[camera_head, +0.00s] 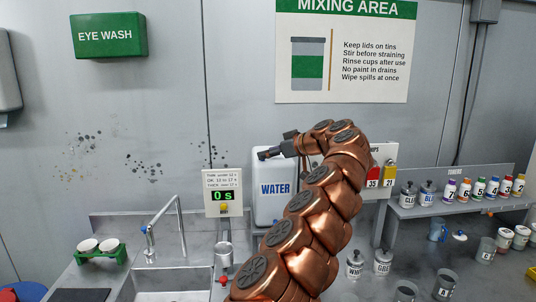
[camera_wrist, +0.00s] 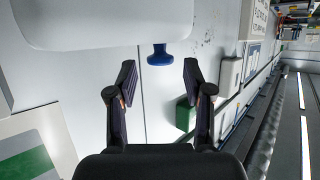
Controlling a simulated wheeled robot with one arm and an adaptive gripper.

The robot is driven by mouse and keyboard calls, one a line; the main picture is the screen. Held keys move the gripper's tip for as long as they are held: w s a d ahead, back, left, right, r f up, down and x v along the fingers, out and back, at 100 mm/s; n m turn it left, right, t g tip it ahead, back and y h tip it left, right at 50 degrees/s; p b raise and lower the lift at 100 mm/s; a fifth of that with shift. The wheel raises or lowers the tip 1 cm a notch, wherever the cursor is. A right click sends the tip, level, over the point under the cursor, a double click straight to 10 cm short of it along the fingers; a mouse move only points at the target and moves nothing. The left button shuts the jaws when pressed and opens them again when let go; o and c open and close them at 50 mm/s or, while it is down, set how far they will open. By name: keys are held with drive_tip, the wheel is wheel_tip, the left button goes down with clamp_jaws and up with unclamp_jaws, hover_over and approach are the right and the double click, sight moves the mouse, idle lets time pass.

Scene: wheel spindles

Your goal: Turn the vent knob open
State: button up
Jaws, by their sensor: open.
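The white water container (camera_head: 266,212), labelled WATER, stands against the back wall behind my arm. In the wrist view its white body (camera_wrist: 105,22) fills the top of the picture. A blue knob (camera_wrist: 159,56) sticks out from it, in line with the gap between my fingertips and just beyond them. My gripper (camera_wrist: 159,70) is open and empty, with one finger on each side of the knob's line. In the head view my gripper (camera_head: 266,153) is above the container's top, pointing left.
A timer (camera_head: 223,196) reading 0 s is left of the container. A sink (camera_head: 172,283) with a faucet (camera_head: 150,240) is at lower left. Cups (camera_head: 88,245) sit in a green holder. Tins and small bottles (camera_head: 465,190) crowd the right side.

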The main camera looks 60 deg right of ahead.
drive_tip(key=v, duration=1.1)
drive_tip(key=shift+w, duration=0.1)
